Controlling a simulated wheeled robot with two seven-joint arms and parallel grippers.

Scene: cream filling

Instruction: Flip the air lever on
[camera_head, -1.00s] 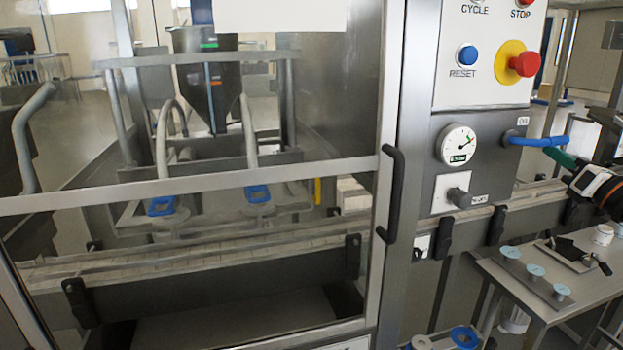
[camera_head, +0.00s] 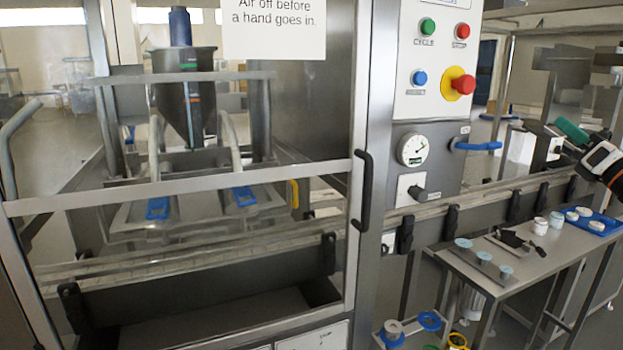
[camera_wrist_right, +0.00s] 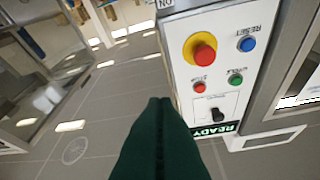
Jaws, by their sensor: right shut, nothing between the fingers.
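The blue air lever (camera_head: 478,146) sticks out to the right from the grey panel, lying about horizontal, below the red stop button. The lever is not clearly seen in that view. My left gripper is not in view.
The control panel (camera_head: 434,60) has several buttons, including a red emergency stop (camera_head: 463,85). A framed glass door with a black handle (camera_head: 364,190) is at left. A side table (camera_head: 530,263) with jars and a blue tray (camera_head: 594,222) stands below right.

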